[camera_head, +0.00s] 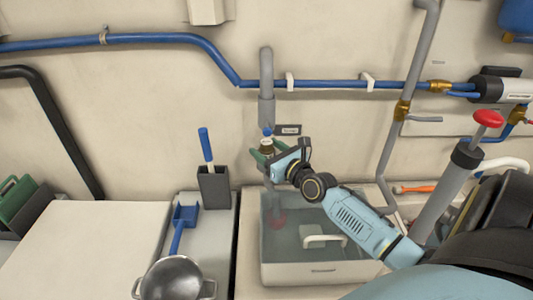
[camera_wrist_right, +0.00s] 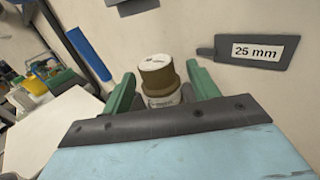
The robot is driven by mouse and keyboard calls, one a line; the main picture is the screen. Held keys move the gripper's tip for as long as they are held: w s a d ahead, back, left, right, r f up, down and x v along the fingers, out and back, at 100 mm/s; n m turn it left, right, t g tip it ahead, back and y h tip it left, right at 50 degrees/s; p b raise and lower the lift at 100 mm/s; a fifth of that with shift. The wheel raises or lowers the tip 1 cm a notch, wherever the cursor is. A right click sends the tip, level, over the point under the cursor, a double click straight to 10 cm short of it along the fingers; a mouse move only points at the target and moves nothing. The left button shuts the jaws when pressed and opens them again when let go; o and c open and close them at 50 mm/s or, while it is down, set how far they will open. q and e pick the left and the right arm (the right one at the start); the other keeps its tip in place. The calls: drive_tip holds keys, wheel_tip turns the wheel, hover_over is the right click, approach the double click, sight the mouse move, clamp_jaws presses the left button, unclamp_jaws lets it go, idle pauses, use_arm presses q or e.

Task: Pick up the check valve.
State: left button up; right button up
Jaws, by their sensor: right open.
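The check valve (camera_wrist_right: 158,75), a short cylinder with a brass-brown collar, a pale top and a whitish lower body, stands between the green fingers of my right gripper (camera_wrist_right: 160,82) in the right wrist view. The fingers are open, one on each side, with a visible gap at least on the right. Its lower part is hidden behind the gripper's dark edge. In the head view the valve (camera_head: 266,146) shows small below the grey vertical pipe, at my right gripper (camera_head: 265,155). My left gripper is not in view.
The grey pipe (camera_head: 267,108) ends just above the valve, beside a "25 mm" tag (camera_wrist_right: 262,50). A grey holder (camera_head: 214,187) with a blue-handled tool stands to the left. A clear-topped bin (camera_head: 320,272) lies below my right arm. A steel pot (camera_head: 172,278) sits front left.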

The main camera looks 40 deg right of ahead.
sight(266, 142)
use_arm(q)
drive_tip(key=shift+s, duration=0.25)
use_arm(e)
drive_tip(key=shift+w, duration=0.25)
drive_tip(key=shift+c, duration=0.4)
drive_tip(key=c, duration=1.2)
drive_tip(key=shift+r, duration=0.1)
